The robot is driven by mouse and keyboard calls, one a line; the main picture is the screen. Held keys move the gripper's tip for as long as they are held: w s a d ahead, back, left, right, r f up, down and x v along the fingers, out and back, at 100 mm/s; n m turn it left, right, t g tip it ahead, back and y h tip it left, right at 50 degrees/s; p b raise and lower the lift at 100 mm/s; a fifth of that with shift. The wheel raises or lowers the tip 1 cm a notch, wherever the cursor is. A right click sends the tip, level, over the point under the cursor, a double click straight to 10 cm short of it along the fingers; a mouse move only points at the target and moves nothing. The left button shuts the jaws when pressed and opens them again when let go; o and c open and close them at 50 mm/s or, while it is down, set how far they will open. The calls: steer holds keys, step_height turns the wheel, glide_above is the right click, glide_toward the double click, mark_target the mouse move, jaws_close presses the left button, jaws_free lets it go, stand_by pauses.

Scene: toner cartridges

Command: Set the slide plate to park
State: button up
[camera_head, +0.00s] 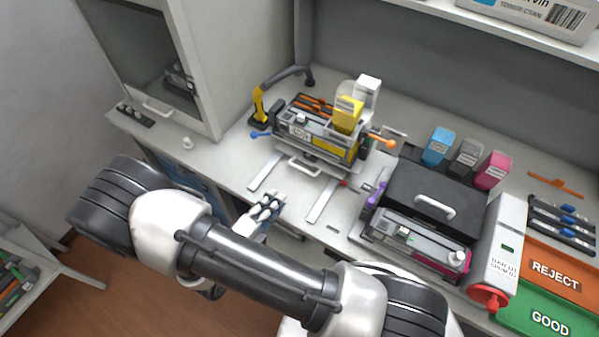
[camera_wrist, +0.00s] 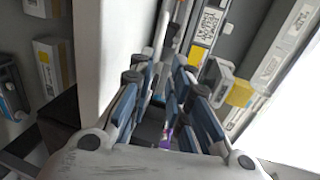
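The slide plate (camera_head: 322,163) is at the back middle of the bench in the head view, with a pale bar handle (camera_head: 304,168) on its front edge. A grey cartridge with a yellow end and a yellow block (camera_head: 347,114) stand on it. Two pale rails, left (camera_head: 264,172) and right (camera_head: 327,201), run forward from it and are bare in front. My gripper (camera_head: 266,206) is in front of the plate, between the rail ends, apart from the handle. In the wrist view my gripper (camera_wrist: 165,85) has its blue-padded fingers apart with no object clearly held.
A blue-tipped lever (camera_head: 261,135) and an orange-tipped lever (camera_head: 388,143) flank the fixture. A black box with a handle (camera_head: 435,195) stands to the right, near a white unit (camera_head: 498,245). Orange REJECT (camera_head: 570,287) and green GOOD (camera_head: 520,318) areas lie far right. A cabinet (camera_head: 190,60) bounds the left.

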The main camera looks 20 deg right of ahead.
mark_target(300, 178)
steer(key=b+x, duration=0.2)
steer(key=x, duration=1.2)
steer(key=shift+d, duration=0.1)
steer(key=shift+c, duration=0.4)
jaws_close()
